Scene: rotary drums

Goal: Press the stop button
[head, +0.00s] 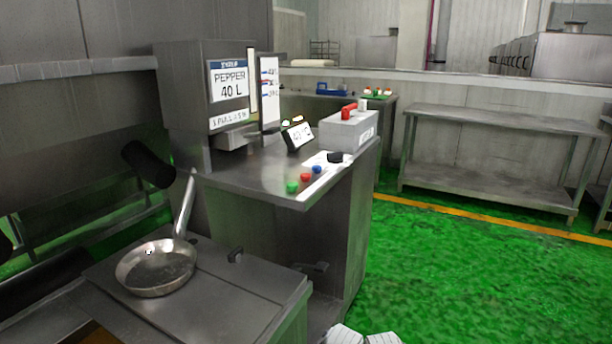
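A row of buttons sits on a white strip at the front edge of the steel console (245,178): a green button (292,187), a red button (305,177) and a blue button (317,170). No label naming a stop button is readable; the red one is in the middle. A black round part (335,157) lies just behind the blue one. Two white ribbed pieces at the bottom edge look like fingertips of my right gripper (364,337), low and well apart from the buttons. They are cut off, so their opening is unclear. My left gripper is not seen.
A steel pan (157,267) rests on the lower counter (225,300), handle pointing up. A grey box (346,130) with a red part on top and a tilted display (297,134) stand on the console. A steel table (500,120) is behind; green floor (460,270) is clear at right.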

